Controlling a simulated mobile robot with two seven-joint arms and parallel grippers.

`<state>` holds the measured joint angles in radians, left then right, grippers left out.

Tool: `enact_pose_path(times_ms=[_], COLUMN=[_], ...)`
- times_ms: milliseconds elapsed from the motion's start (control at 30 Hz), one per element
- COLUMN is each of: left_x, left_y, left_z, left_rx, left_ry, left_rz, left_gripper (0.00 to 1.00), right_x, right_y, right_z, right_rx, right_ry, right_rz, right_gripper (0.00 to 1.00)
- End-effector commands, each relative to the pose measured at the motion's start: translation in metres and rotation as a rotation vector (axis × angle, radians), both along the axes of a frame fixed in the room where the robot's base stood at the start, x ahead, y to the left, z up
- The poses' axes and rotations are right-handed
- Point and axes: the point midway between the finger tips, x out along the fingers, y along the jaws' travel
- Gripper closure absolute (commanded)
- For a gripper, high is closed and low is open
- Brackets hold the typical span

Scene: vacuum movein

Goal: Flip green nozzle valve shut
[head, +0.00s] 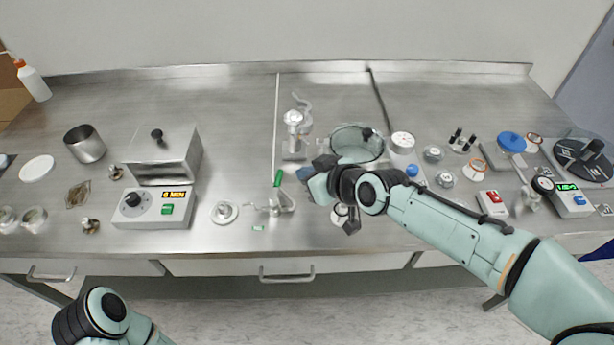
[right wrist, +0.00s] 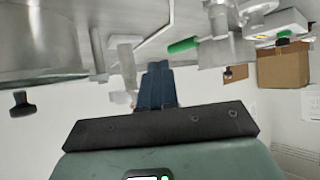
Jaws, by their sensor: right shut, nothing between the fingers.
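A small metal nozzle valve (head: 284,201) with green parts stands on the steel bench, left of my right gripper. A green lever (head: 278,176) points up from it, and a green piece shows at its left side. In the right wrist view a green handle (right wrist: 183,46) sticks out sideways from a metal fitting (right wrist: 225,50). My right gripper (head: 306,173) is shut and empty, just right of the valve and apart from it. Its dark fingers (right wrist: 157,78) are together in the right wrist view, below and left of the green handle. My left gripper is out of view.
A glass vessel (head: 357,145) stands close behind my right gripper. A clamped metal fitting (head: 294,125) stands behind the valve. A heater box (head: 155,205) and white disc (head: 224,212) lie to the left. Instruments crowd the right side. The front bench strip is mostly free.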

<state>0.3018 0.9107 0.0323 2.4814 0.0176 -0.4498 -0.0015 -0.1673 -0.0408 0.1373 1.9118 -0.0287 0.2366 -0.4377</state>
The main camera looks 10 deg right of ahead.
Motion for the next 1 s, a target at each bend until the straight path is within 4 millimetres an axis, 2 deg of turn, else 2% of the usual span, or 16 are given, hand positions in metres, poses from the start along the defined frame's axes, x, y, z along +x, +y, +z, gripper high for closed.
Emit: enact_pose_path(times_ms=[33, 100, 400, 600, 1000], left_x=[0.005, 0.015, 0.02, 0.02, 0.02], left_y=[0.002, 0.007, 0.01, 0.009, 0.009], left_z=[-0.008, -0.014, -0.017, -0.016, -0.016], left_rx=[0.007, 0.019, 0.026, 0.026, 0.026], left_ry=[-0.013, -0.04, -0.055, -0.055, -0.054], left_rz=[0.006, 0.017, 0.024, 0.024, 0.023], left_gripper=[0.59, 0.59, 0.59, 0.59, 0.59], right_x=[-0.003, -0.008, -0.023, -0.026, -0.027], right_y=[-0.013, -0.027, -0.069, -0.078, -0.078], right_z=[0.008, 0.017, 0.049, 0.054, 0.054], right_rx=[0.001, 0.004, 0.002, 0.001, 0.0], right_ry=[-0.007, -0.007, -0.004, -0.003, -0.002], right_rz=[-0.008, -0.006, -0.002, -0.001, -0.001], right_gripper=[1.0, 1.0, 1.0, 1.0, 1.0])
